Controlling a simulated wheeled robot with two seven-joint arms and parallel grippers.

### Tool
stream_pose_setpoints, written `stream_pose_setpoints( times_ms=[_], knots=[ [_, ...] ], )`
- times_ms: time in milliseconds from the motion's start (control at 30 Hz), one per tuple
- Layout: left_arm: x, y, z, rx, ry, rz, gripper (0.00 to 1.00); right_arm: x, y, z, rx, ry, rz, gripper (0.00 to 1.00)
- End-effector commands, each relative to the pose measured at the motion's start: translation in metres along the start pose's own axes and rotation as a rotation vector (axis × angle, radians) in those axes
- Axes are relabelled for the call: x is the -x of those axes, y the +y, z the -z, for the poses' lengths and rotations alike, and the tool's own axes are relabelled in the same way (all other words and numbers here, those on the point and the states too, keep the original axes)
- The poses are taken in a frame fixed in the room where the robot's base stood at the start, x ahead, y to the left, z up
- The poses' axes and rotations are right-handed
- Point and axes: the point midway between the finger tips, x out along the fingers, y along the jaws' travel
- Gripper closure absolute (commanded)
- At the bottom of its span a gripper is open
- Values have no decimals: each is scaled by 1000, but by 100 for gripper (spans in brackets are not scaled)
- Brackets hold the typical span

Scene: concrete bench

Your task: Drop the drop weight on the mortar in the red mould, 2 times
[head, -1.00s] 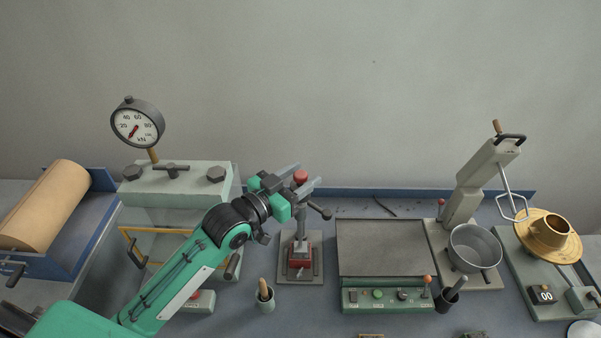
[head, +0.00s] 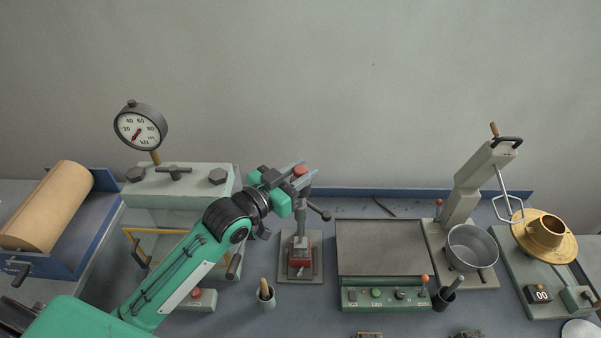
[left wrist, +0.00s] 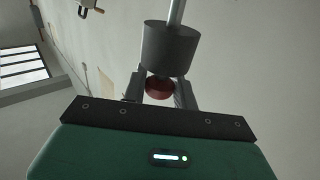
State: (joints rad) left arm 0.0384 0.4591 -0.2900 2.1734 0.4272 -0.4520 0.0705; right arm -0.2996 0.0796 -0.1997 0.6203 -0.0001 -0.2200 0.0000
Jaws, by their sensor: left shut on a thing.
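The red mould (head: 306,262) sits on the base plate of a small stand at mid-bench. The mortar inside it cannot be made out. Above it stands a grey upright rod, and the drop weight's red knob (head: 301,170) shows at the top. My left gripper (head: 298,175) comes in from the left and is shut on the drop weight at this knob. In the left wrist view the red knob (left wrist: 160,88) lies between the fingers, with a dark grey cylinder (left wrist: 168,48) on a rod close by. My right gripper is out of view.
A side lever (head: 320,211) sticks out right of the rod. A cup with a wooden handle (head: 266,296) stands in front of the stand. A flat table unit (head: 385,248) is to the right, a press with a dial gauge (head: 140,127) to the left.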

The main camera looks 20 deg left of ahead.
Motion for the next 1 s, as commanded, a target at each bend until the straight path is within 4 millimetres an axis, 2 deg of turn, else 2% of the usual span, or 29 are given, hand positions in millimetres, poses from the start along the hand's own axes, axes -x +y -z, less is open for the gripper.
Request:
stream_pose_setpoints(
  times_ms=[33,233,633,667,733,767,1000],
  knots=[
    [0,0,18,-2,5,0,100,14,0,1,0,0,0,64],
    [0,0,45,-3,5,0,100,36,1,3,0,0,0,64],
    [0,-1,52,-4,12,1,100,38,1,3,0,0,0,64],
    [0,-1,52,-4,13,1,70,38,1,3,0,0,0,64],
    [0,-1,52,-4,13,1,56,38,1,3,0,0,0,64],
    [0,-1,51,-4,12,1,52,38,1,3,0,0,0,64],
    [0,0,48,-2,6,0,52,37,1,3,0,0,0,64]
  ],
)
